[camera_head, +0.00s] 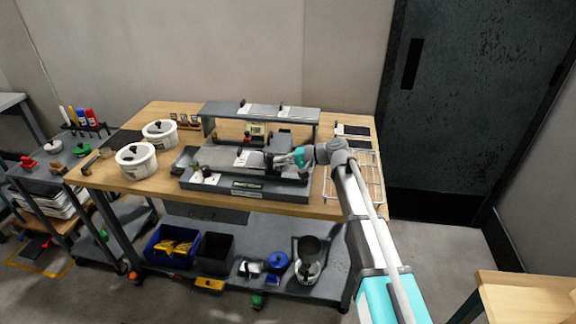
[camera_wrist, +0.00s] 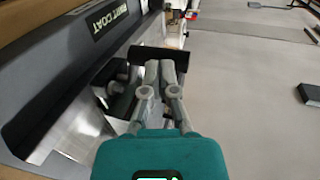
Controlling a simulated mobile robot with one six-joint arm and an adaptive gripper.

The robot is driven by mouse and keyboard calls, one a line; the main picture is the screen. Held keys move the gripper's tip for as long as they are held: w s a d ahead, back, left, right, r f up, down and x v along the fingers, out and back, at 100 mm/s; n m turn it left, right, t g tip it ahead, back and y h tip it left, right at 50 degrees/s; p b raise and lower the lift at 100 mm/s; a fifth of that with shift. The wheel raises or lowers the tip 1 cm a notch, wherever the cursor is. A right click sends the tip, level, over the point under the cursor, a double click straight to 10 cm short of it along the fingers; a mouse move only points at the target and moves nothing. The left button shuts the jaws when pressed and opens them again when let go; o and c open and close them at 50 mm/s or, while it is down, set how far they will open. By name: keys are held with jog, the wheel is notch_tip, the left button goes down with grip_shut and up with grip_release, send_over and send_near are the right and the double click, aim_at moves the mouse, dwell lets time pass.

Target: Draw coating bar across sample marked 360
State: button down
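A grey coating bench (camera_head: 250,188) stands on the wooden table, with a tray-like bed; its side lettering, partly readable as "COAT", shows in the wrist view (camera_wrist: 108,20). A black bar-like piece (camera_wrist: 146,53) lies across the front of my gripper (camera_wrist: 160,70). The fingertips are close together at this piece and appear closed on it; the exact contact is partly hidden. In the head view my gripper (camera_head: 284,158) is at the bench's right part, low over the bed. White sheets (camera_head: 243,157) lie on the bench. I cannot read a 360 mark.
A grey raised shelf (camera_head: 262,112) stands behind the bench. Two white pots (camera_head: 137,161) stand at the table's left. A wire rack (camera_head: 368,180) lies at the right beneath my arm. Bins and pots fill the lower shelf (camera_head: 240,256).

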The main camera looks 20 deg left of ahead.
jog(key=s+a, duration=0.2)
jog(key=a, duration=0.8)
jog(key=shift+s, duration=0.2)
dwell(3.8)
jog(key=shift+w+d, duration=0.25)
jog(key=shift+d, duration=0.7)
jog(key=shift+w+d, duration=0.2)
jog(key=shift+d, duration=0.7)
jog(key=s+d+f+t+h+p, duration=0.1)
jog(key=d+f+t+h+p, duration=0.15)
jog(key=d, duration=1.25)
jog(key=s+d+f+t+h+p, duration=0.15)
jog(key=d+h, duration=0.25)
jog(key=d, duration=1.1)
jog(key=s+d+m+h+p, duration=0.1)
jog(key=s+d+h, duration=0.3)
jog(key=d, duration=0.9)
jog(key=s+d+m+h+p, duration=0.1)
jog(key=s+d+h+p, duration=0.2)
jog(key=d, duration=1.1)
jog(key=s+p, duration=0.1)
jog(key=s, duration=0.2)
jog(key=shift+s+m+h, duration=0.35)
jog(key=shift+s+m, duration=0.05)
